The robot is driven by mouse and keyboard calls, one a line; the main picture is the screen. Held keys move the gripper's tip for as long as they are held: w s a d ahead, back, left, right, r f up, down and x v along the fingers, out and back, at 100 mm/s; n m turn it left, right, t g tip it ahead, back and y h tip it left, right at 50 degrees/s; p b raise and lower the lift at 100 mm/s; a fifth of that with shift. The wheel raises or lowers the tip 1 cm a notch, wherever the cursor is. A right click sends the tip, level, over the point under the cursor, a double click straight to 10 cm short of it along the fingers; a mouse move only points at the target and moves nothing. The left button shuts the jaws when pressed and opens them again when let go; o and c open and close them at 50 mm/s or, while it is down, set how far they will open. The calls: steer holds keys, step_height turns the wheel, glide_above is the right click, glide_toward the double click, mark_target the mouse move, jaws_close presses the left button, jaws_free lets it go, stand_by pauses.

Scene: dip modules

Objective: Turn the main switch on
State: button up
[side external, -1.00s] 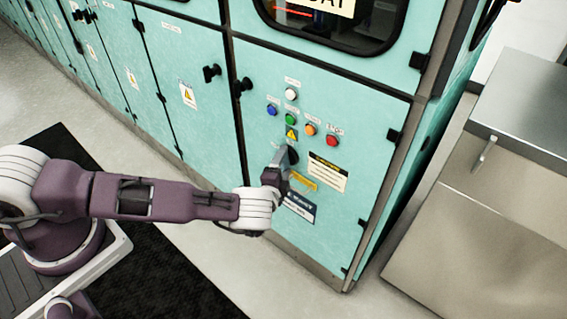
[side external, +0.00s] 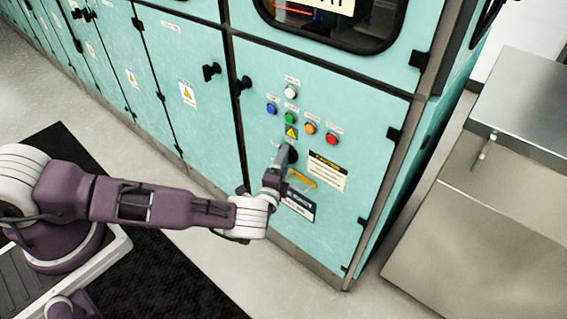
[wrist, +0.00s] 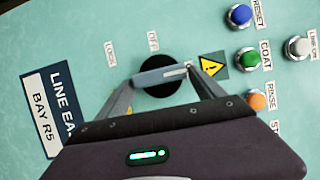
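The main switch is a round black knob (wrist: 160,90) with a grey bar handle (wrist: 160,75) across it; in the side external view the switch (side external: 290,154) sits on the teal cabinet door. In the wrist view the handle lies nearly level, its white-marked end toward the yellow warning triangle. Labels OFF (wrist: 153,42) and LOCK (wrist: 110,53) show beside the knob; I see no ON label. My gripper (wrist: 161,76) is at the switch, its fingers wide apart, one at each end of the handle. I cannot tell how firmly they touch. It also shows in the side external view (side external: 283,168).
Blue (wrist: 240,15), green (wrist: 248,58), orange (wrist: 257,101) and white (wrist: 298,46) buttons sit close to the switch. A red button (side external: 331,138) is farther right. A yellow handle (side external: 303,179) lies just below the switch. A steel cabinet (side external: 480,210) stands at right.

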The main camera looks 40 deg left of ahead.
steer(key=shift+o, duration=0.8)
steer(key=shift+d, duration=0.1)
steer(key=v, duration=0.7)
